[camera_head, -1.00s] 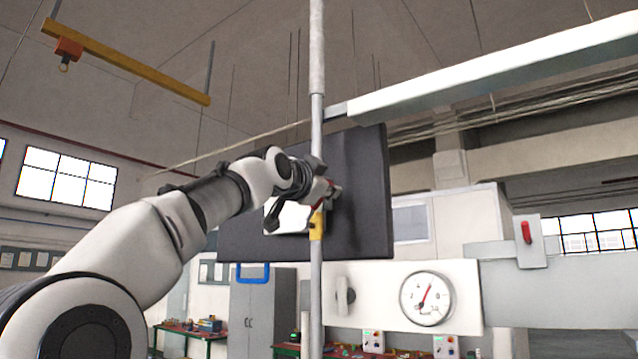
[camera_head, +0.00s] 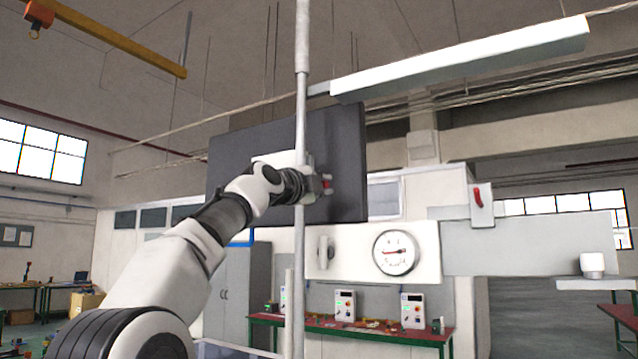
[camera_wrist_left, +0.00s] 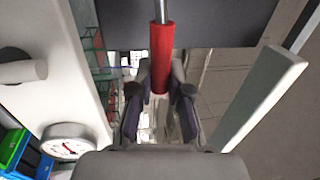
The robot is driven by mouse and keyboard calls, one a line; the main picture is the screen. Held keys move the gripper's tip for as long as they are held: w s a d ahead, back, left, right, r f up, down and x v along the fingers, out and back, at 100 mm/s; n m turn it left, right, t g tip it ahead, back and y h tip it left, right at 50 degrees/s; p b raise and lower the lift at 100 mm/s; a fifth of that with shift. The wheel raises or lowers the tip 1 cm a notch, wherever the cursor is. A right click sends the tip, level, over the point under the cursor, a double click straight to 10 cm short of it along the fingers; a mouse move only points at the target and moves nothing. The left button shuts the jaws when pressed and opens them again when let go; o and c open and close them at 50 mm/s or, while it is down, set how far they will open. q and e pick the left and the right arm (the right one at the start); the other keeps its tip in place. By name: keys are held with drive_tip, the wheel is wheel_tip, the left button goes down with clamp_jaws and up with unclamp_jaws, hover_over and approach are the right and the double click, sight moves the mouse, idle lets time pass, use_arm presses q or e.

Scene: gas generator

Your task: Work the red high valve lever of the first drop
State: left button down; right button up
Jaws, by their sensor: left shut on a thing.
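My left gripper (camera_head: 318,187) is up at the vertical grey pipe (camera_head: 300,130), in front of a dark panel. In the left wrist view the red lever (camera_wrist_left: 161,58) is a red sleeve on a metal rod, between the two dark fingers (camera_wrist_left: 160,105). The valve body is hidden behind my wrist. My right gripper is not in view.
A white panel with a round gauge (camera_head: 396,253) and a knob (camera_head: 323,251) is right of the pipe. A second red lever (camera_head: 478,197) sits on a plate farther right. A pale beam (camera_head: 460,60) runs above. A bench (camera_head: 360,327) stands behind.

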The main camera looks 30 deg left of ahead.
use_arm(q)
drive_tip(key=shift+f+m, duration=0.1)
drive_tip(key=shift+m, duration=0.2)
drive_tip(key=c, duration=1.4)
unclamp_jaws()
drive_tip(key=o, duration=0.3)
drive_tip(key=shift+w+f, duration=0.1)
drive_tip(key=shift+w, duration=0.15)
drive_tip(key=shift+s, duration=0.15)
drive_tip(key=shift+s, duration=0.4)
drive_tip(key=v, duration=0.6)
drive_tip(key=shift+s+f, duration=0.15)
drive_tip(key=shift+s, duration=0.1)
